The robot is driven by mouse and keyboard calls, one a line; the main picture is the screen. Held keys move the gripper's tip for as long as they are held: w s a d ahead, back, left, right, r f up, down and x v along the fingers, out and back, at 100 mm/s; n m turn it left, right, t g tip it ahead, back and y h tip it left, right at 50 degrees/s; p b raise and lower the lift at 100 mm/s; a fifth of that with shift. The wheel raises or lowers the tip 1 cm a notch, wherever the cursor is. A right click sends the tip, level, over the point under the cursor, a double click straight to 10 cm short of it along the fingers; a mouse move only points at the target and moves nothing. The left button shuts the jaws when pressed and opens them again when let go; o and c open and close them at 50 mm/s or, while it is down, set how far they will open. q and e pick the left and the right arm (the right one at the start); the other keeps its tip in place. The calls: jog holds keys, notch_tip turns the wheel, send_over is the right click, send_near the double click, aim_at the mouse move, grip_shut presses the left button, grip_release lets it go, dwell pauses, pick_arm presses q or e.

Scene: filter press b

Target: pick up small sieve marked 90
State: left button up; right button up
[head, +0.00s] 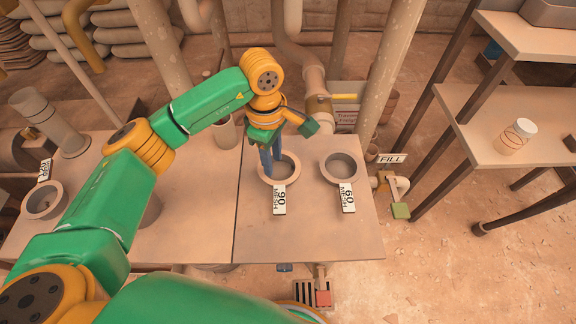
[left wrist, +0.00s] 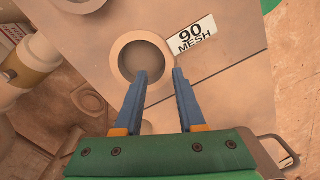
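The small sieve marked 90 (head: 297,168) is a round tan ring with a grey inside and a white "90 MESH" tag (head: 279,200), standing on the table. It also shows in the left wrist view (left wrist: 115,63), with its tag (left wrist: 194,37) at the upper right. My left gripper (head: 269,163) is over this sieve, pointing down. In the left wrist view its two blue fingers (left wrist: 159,74) are apart with nothing between them but the sieve's rim side; one tip overlaps the opening and the other lies outside the ring. Contact cannot be told. My right gripper is not in view.
A similar sieve marked 60 (head: 324,165) stands to the right on the same table (head: 340,235). Another tagged sieve (head: 30,207) is at the far left. Pipes rise behind the table. A shelf (head: 490,125) with a jar (head: 514,137) stands at right. The table's front right is clear.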

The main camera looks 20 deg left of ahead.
aim_at(268, 184)
pick_arm(q)
jog(key=shift+w+a+f, duration=0.35)
jog(key=shift+f, duration=0.15)
jog(key=shift+s+f+y, duration=0.25)
jog(key=shift+f+y, duration=0.05)
jog(key=f, duration=0.3)
jog(key=s+f, duration=0.1)
jog(key=shift+a+f, duration=0.15)
jog(key=shift+a, duration=0.2)
jog(key=shift+w+f, duration=0.15)
jog(key=shift+f, duration=0.25)
grip_shut()
